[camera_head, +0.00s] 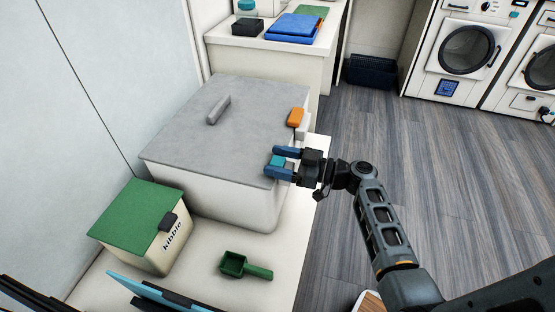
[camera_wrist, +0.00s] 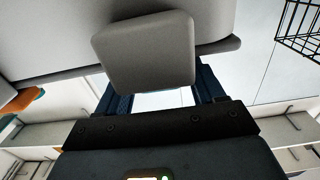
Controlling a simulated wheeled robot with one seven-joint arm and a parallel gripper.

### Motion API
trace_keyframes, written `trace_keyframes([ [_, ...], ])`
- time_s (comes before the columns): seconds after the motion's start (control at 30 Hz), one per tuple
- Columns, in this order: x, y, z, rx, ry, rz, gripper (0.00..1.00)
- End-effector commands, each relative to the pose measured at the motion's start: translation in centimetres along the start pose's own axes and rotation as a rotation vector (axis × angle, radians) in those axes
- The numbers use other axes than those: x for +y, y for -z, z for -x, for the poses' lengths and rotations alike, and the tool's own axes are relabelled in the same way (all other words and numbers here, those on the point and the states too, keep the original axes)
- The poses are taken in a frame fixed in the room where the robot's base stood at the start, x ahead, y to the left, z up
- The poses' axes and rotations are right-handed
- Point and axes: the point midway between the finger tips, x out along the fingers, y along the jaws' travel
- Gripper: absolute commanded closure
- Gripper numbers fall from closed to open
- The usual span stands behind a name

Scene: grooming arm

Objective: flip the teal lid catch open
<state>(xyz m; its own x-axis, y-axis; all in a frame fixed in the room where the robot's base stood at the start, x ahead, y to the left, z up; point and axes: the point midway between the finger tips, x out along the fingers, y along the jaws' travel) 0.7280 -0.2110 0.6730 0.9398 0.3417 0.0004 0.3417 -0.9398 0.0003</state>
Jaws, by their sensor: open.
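The teal lid catch (camera_head: 277,161) sits on the front right edge of a large white bin (camera_head: 225,200) with a grey lid (camera_head: 235,135). My gripper (camera_head: 283,162) is open, with its blue fingers on either side of the teal catch. Whether they touch it cannot be told. An orange catch (camera_head: 296,117) is farther back along the same edge; it also shows at the left of the wrist view (camera_wrist: 22,101). In the wrist view a grey block (camera_wrist: 145,50) covers the space before the fingers, and the teal catch cannot be made out clearly.
A green-lidded kibble box (camera_head: 140,225) and a green scoop (camera_head: 245,266) are on the white counter (camera_head: 285,275) in front of the bin. The grey lid has a raised handle (camera_head: 218,110). Floor (camera_head: 440,170) to the right is clear.

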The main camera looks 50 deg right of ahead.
Motion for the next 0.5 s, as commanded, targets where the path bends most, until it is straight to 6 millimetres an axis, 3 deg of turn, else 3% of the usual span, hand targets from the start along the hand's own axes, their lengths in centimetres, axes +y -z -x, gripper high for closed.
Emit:
trace_keyframes([
  [0.33, -0.01, -0.03, -0.49, 0.000, -0.001, 0.000, 0.32],
  [0.5, -0.01, -0.03, -0.48, 0.000, 0.000, 0.000, 0.48],
])
